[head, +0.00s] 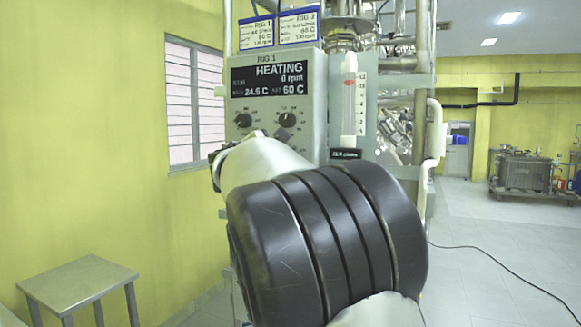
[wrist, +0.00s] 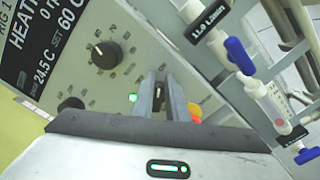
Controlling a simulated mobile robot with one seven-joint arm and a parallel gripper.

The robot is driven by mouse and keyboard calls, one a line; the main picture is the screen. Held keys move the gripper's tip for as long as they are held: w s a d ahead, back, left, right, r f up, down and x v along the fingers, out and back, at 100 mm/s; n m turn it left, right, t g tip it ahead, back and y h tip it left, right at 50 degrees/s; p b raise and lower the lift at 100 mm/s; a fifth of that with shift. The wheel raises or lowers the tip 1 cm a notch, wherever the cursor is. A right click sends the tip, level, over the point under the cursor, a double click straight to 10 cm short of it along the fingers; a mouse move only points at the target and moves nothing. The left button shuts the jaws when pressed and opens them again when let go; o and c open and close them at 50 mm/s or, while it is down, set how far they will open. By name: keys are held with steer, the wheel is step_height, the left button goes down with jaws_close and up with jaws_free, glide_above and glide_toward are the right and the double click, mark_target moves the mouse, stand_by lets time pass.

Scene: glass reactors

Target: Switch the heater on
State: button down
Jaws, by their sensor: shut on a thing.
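The panel of Rig 1 (head: 310,105) is a grey box with a black display (head: 269,80). The display reads HEATING, 0 rpm, 24.5 C and SET 60 C. In the wrist view my gripper (wrist: 159,88) is at the lower panel, its two fingers shut on a small dark switch knob (wrist: 158,97). The fingers hide much of the knob, and its marking is not readable. A green lamp (wrist: 132,97) glows just left of the fingers. In the head view my own arm hides the gripper and the lower panel.
Two dial knobs, one large (wrist: 106,54) and one partly hidden (wrist: 71,103), sit left of the fingers. A red and yellow button (wrist: 194,112) is close on their right. Blue-handled valves (wrist: 240,56) and pipes stand farther right. A metal stool (head: 78,279) is at the left.

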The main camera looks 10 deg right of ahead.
steer(key=shift+w+a+f+m+b, duration=0.15)
steer(key=shift+a+f+m+b, duration=0.15)
steer(key=shift+a+f+b, duration=0.25)
steer(key=c, duration=1.8)
jaws_free()
steer(key=shift+d+f, duration=0.1)
steer(key=shift+o, duration=0.3)
steer(key=shift+w, duration=0.1)
steer(key=shift+d+r, duration=0.15)
steer(key=shift+r, duration=0.15)
steer(key=v, duration=1.7)
steer(key=shift+s, duration=0.35)
